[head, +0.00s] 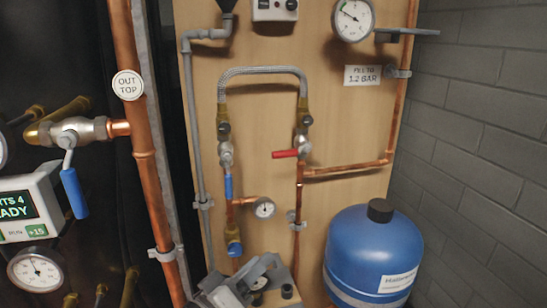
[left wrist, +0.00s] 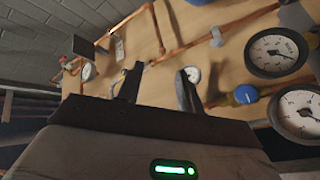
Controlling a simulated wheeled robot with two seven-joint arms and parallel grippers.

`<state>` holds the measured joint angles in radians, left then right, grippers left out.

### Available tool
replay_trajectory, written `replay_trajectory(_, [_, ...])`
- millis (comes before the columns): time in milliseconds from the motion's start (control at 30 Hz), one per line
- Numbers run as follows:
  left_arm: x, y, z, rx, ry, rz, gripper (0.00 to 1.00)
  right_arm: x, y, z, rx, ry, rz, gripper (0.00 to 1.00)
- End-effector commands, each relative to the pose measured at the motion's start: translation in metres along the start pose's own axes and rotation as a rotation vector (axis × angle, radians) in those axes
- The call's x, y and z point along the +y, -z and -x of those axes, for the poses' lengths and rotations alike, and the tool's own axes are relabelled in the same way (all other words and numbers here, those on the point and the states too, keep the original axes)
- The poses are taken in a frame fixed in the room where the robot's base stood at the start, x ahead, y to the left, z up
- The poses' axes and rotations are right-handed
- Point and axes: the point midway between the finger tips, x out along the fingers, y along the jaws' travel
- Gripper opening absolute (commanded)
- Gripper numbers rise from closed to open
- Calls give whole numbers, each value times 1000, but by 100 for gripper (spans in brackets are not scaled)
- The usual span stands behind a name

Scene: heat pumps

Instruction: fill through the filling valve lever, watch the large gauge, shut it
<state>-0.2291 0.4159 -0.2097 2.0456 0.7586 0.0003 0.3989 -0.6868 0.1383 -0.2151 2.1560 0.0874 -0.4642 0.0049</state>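The large gauge (head: 353,19) is high on the wooden board at the right in the head view. Its needle points to the upper left; its numbers are too small to read. A valve with a red lever (head: 285,154) sits under the right end of the braided hose, lever sideways across the pipe. A valve with a blue lever (head: 228,187) is under the left end, lever hanging along the pipe. My left gripper (head: 265,270) is low in front of the board, below both levers and touching neither. In the left wrist view its fingers (left wrist: 160,88) are apart and empty.
A label reading "1.2 BAR" (head: 362,75) is below the large gauge. A small gauge (head: 264,208) sits between the pipes. A blue tank (head: 373,255) stands at the lower right by a grey block wall (head: 480,110). A thick copper pipe (head: 142,150) and another blue-handled valve (head: 73,193) are left.

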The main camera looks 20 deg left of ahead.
Motion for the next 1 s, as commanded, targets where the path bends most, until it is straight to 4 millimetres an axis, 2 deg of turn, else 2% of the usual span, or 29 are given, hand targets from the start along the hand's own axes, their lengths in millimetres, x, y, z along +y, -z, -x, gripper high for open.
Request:
replay_trajectory(33, [6,29,-13,67,-56,72,37,0,-1,-1,3,1,-3,36])
replay_trajectory(100, [13,62,-22,141,-114,175,37,-1,0,0,6,3,-5,36])
replay_trajectory(233, [20,96,-32,211,-171,282,37,-1,1,0,7,3,-8,36])
replay_trajectory(367, [24,104,-44,222,-179,301,37,-1,4,2,7,2,-7,36])
replay_trajectory(467, [28,109,-61,223,-180,301,37,-1,6,4,4,0,-3,36])
replay_trajectory(800, [38,125,-133,220,-178,297,37,1,3,5,-18,-11,12,36])
replay_trajectory(1000, [41,131,-165,217,-177,296,37,2,5,4,-14,-13,19,36])
